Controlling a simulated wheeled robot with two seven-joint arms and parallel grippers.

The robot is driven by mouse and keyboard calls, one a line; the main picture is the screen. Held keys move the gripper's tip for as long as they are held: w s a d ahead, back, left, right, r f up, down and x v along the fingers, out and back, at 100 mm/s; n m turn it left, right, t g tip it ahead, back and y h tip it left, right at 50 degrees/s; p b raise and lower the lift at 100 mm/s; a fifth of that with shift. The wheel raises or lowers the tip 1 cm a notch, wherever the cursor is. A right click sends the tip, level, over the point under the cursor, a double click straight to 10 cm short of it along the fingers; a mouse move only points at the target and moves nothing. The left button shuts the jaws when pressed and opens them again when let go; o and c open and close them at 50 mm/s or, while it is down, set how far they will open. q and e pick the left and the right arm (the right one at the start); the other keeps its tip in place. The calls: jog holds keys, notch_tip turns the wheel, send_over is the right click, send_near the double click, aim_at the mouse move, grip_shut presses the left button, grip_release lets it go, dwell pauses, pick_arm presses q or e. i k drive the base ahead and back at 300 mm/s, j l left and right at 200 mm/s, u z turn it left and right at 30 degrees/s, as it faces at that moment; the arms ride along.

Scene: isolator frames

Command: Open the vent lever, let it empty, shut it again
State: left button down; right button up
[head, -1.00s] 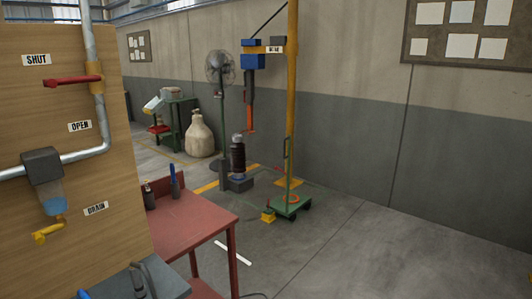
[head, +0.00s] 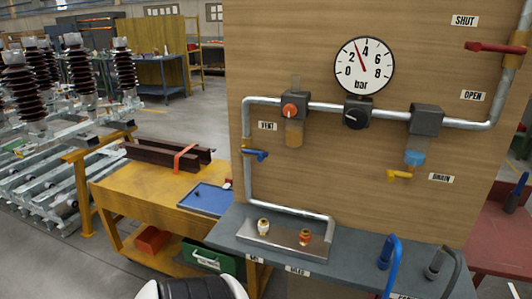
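The blue vent lever (head: 256,155) sits on the left vertical pipe of the wooden panel, just below the VENT label (head: 268,126). It points right and slightly down from the pipe. The pressure gauge (head: 364,65) stands above the pipe, its red needle between 2 and 4 bar. A red lever (head: 495,47) at the right points left, just below the SHUT label (head: 465,20) and above the OPEN label (head: 473,96). A yellow drain tap (head: 400,175) hangs under a blue-tinted bowl (head: 414,157). Neither of my grippers is in view.
A grey bench (head: 340,262) runs below the panel, with a metal tray (head: 285,240) holding two small fittings and a blue hooked tool (head: 388,255) standing on it. A yellow workbench (head: 150,190) stands at the left. A red table (head: 490,240) is at the right.

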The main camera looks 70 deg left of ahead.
aim_at(244, 149)
jog(key=u, duration=2.25)
